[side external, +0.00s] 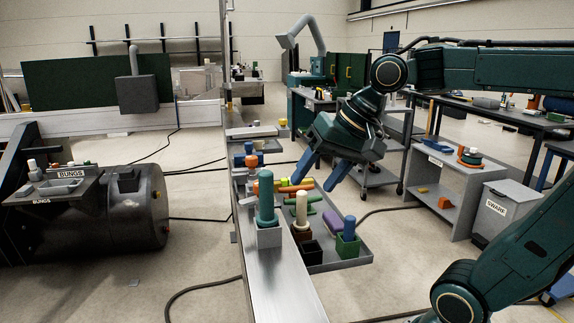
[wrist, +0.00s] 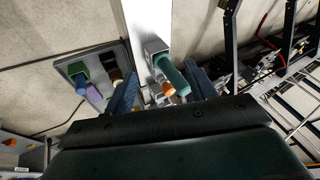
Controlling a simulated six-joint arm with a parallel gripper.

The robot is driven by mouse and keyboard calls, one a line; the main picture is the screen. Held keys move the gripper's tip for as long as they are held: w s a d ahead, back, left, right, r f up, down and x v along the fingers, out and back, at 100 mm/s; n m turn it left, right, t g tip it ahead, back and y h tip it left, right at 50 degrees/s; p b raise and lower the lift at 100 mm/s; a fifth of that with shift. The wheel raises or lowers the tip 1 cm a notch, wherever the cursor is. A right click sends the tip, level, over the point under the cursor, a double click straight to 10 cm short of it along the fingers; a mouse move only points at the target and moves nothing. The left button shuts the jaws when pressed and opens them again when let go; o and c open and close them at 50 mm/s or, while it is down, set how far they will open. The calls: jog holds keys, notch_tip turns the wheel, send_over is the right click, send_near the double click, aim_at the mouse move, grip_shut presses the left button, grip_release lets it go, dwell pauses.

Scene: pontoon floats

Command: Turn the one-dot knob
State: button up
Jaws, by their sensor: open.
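I cannot make out a one-dot knob in either view; no dot marks can be read at this size. My gripper (side external: 322,172) is open and empty, its two blue fingers pointing down and left above the tray beside the metal beam. In the wrist view the fingers (wrist: 162,85) spread to either side of a teal peg (wrist: 172,76). That peg stands upright in a grey square holder (side external: 269,238) on the beam, left of and below my fingers in the side view. The teal peg (side external: 266,196) appears apart from the fingers there.
A grey tray (side external: 350,262) beside the beam (side external: 280,285) holds a blue peg (side external: 349,227) in a green block, a cream peg (side external: 301,208) and loose cylinders. More coloured parts crowd the beam's far end. A dark tank (side external: 105,220) lies left; floor between is mostly free.

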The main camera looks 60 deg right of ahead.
jog(key=s+n+h, duration=0.1)
jog(key=s+n, duration=0.5)
jog(key=s, duration=0.2)
jog(key=shift+a+r+n, duration=0.2)
jog(key=shift+a+n, duration=0.15)
jog(key=shift+n, duration=0.05)
jog(key=shift+s, duration=0.1)
jog(key=w+d+f+n+t+y, duration=0.1)
jog(key=w+d+f+n, duration=0.15)
jog(key=w, duration=0.35)
jog(key=w+d+f+n+y, duration=0.2)
jog(key=w+f+n, duration=0.15)
jog(key=w, duration=0.35)
jog(key=w+d+t+y, duration=0.2)
jog(key=d+t, duration=0.3)
jog(key=d, duration=0.3)
jog(key=shift+w+d+r+m+t, duration=0.2)
jog(key=shift+w+r+m+t, duration=0.15)
jog(key=shift+w, duration=0.45)
jog(key=shift+w+f, duration=0.1)
